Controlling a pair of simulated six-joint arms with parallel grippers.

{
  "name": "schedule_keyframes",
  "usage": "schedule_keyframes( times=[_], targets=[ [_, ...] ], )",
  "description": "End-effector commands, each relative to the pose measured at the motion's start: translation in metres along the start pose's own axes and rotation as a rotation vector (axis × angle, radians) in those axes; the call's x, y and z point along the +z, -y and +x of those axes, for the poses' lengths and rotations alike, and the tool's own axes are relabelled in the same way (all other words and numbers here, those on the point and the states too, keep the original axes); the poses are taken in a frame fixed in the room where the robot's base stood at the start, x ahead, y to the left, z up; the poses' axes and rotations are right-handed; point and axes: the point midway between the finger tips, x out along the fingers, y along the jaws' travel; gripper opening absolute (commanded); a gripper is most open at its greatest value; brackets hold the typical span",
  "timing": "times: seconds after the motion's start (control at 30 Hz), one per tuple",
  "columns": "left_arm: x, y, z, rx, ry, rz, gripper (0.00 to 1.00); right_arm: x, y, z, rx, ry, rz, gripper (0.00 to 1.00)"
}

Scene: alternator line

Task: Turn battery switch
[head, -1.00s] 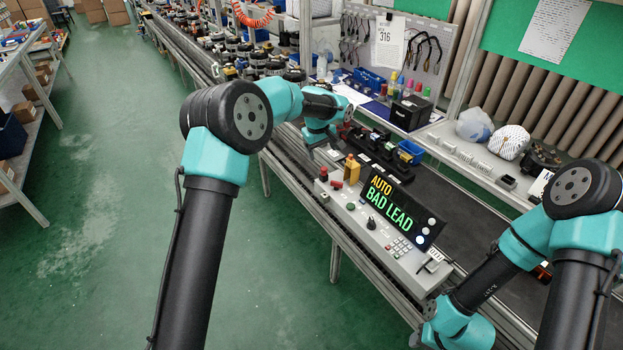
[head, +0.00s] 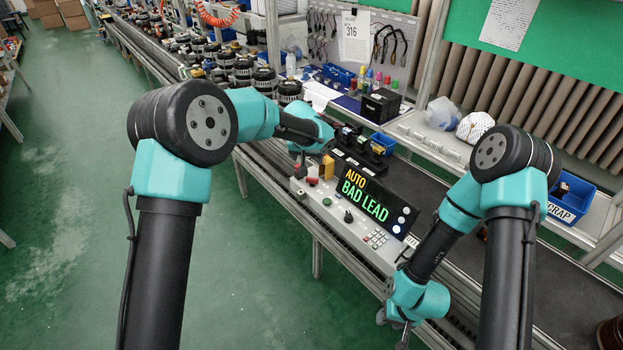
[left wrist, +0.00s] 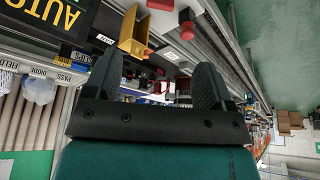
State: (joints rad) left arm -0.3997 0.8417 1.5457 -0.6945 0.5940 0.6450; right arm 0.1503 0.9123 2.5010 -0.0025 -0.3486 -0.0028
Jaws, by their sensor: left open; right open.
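The grey control panel (head: 338,218) carries a screen (head: 366,200) reading "AUTO" and "BAD LEAD". At its far left end are a red switch handle (head: 312,181) and a yellow box (head: 328,167); I cannot read which control is the battery switch. In the left wrist view, the yellow box (left wrist: 136,32) and red controls (left wrist: 187,20) appear upside down, beyond the fingertips. My left gripper (left wrist: 158,78) is open and empty, above the panel's far left end, partly hidden by its arm in the head view. My right gripper (head: 395,322) is open near the panel's right end.
A conveyor (head: 415,180) runs behind the panel, with several alternators (head: 265,80) farther left. A black fixture (head: 360,150) stands behind the screen. A blue scrap bin (head: 570,198) is at right. Green floor lies open at left.

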Motion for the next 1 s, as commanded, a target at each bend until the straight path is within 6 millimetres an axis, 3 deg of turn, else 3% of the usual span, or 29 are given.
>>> schedule_keyframes(
  times=[0.7, 1.0],
  targets=[
    [0.001, 0.000, 0.121, 0.000, 0.003, -0.001, 0.77, 0.000, 0.000, 0.000, 0.000, 0.000, 0.000, 0.43],
    [0.001, 0.000, 0.153, 0.000, 0.002, -0.001, 0.77, 0.000, 0.000, 0.000, 0.000, 0.000, 0.000, 0.43]
  ],
)
